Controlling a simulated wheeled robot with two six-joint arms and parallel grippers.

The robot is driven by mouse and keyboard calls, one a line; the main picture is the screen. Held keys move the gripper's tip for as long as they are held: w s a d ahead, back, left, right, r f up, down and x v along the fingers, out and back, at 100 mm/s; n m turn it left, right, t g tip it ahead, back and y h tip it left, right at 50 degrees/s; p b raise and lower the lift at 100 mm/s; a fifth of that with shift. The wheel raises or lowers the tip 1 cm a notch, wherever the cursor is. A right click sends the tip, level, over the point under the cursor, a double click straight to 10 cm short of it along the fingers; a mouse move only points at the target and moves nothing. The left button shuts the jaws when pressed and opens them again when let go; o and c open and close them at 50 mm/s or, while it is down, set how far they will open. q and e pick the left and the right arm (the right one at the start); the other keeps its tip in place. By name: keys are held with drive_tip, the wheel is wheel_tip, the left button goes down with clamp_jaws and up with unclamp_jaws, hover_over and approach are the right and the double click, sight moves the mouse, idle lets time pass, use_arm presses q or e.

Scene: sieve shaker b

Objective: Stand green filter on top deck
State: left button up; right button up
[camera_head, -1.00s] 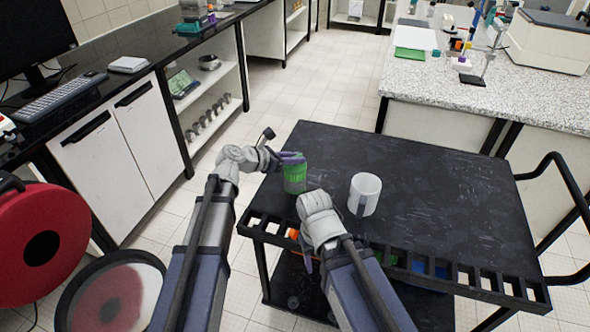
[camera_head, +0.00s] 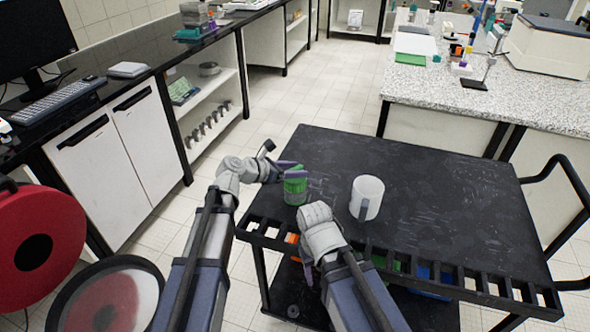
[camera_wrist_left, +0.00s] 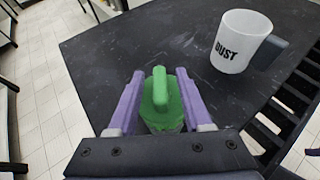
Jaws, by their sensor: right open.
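The green filter (camera_head: 296,192) is upright at the left part of the cart's black top deck (camera_head: 440,190). I cannot tell whether its base touches the deck. My left gripper (camera_head: 291,169) reaches in from the left, with its purple fingers on either side of the filter's upper part.
A white mug (camera_head: 367,196) with a grey handle stands on the deck right of the filter; it also shows in the left wrist view (camera_wrist_left: 238,42). A slotted rack (camera_head: 450,275) runs along the deck's front. The deck's back and right are clear.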

use_arm(q)
drive_tip(key=shift+s+a+r+p, duration=0.15)
drive_tip(key=shift+a+r+p, duration=0.05)
drive_tip(key=shift+r+p, duration=0.2)
drive_tip(key=p+v, duration=0.5)
drive_tip(key=v, duration=0.5)
drive_tip(key=s+d+f+m+g+y, duration=0.1)
drive_tip(key=s+d+f+m+g, duration=0.1)
drive_tip(key=s+f+m, duration=0.1)
drive_tip(key=s+d+f+m+g+y, duration=0.1)
drive_tip(key=s+f+m+g, duration=0.1)
drive_tip(key=s+m, duration=0.3)
drive_tip(key=s+d+f+m+g+y, duration=0.2)
drive_tip(key=s+f+m, duration=0.2)
drive_tip(key=m, duration=0.3)
drive_tip(key=shift+s+d, duration=0.25)
drive_tip(key=shift+d, duration=0.1)
drive_tip(key=s+a+f+m+g+y, duration=0.2)
drive_tip(key=s+m+y, duration=0.5)
drive_tip(key=m, duration=0.7)
drive_tip(key=shift+s+a+f+y, duration=0.3)
drive_tip(key=shift+s+a+f, duration=0.2)
drive_tip(key=shift+s+a, duration=0.35)
drive_tip(key=shift+d, duration=0.1)
wheel_tip(320, 180, up, 5)
drive_tip(key=p, duration=0.4)
drive_tip(key=shift+p, duration=0.3)
